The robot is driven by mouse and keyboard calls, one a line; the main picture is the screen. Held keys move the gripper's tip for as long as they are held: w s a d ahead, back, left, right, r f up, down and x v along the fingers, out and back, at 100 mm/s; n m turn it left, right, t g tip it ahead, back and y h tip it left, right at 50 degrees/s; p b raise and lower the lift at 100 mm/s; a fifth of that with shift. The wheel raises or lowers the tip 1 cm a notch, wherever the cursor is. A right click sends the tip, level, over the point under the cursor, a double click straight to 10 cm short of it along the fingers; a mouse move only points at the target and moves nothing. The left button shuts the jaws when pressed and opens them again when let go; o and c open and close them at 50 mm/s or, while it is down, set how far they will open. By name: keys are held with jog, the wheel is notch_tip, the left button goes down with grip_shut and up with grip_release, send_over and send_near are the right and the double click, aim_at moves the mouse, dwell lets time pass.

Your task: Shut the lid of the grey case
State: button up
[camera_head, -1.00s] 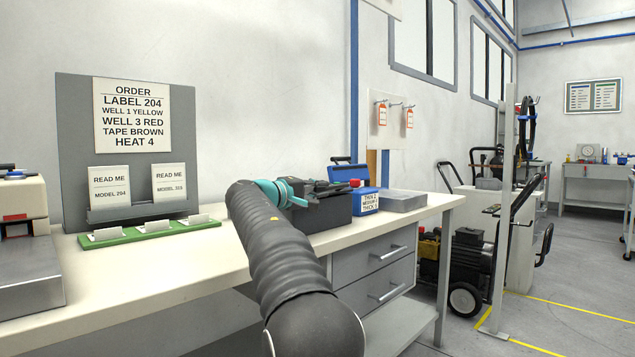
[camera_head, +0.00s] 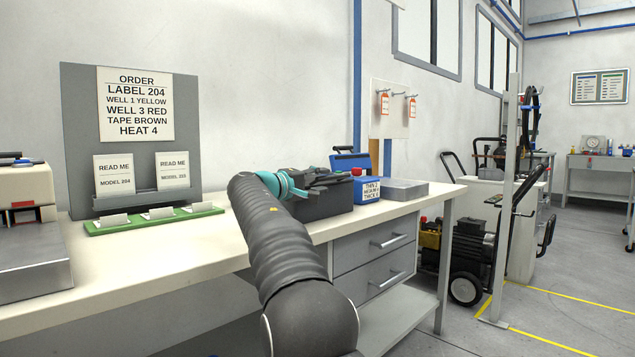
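A dark grey, box-shaped case (camera_head: 327,206) stands on the bench, partly hidden by my arm and gripper. My gripper (camera_head: 338,178) is at the top of this case, its dark fingers pointing right. I cannot tell whether it touches the case, nor make out the lid's position. The gap between the fingers is too small and overlapped to read. A flatter, lighter grey box (camera_head: 404,191) lies farther right on the bench, with a flat top.
A blue box (camera_head: 366,190) with a label stands between the two grey ones, beside a red knob-like part (camera_head: 356,171). A green tray (camera_head: 155,220) and an order board (camera_head: 75,150) are at left. The bench's front left (camera_head: 170,265) is clear.

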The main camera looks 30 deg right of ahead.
jog(key=v, duration=1.2)
jog(key=shift+s, duration=0.1)
jog(key=s+a+f+y+p, duration=0.15)
jog(key=s+f+y, duration=0.25)
jog(key=s, duration=0.5)
jog(key=s+a+f+y+p, duration=0.1)
jog(key=s+f+y+p, duration=0.3)
jog(key=s, duration=0.6)
jog(key=s+a+f+m+y+p, duration=0.1)
jog(key=s+a+f+y, duration=0.3)
jog(key=s, duration=0.6)
jog(key=s+a+f+y+p, duration=0.3)
jog(key=s+a+f+y, duration=0.2)
jog(key=s+a+f, duration=0.3)
jog(key=s+f, duration=0.3)
jog(key=shift+s+a+f+m, duration=0.2)
jog(key=shift+a+m, duration=0.2)
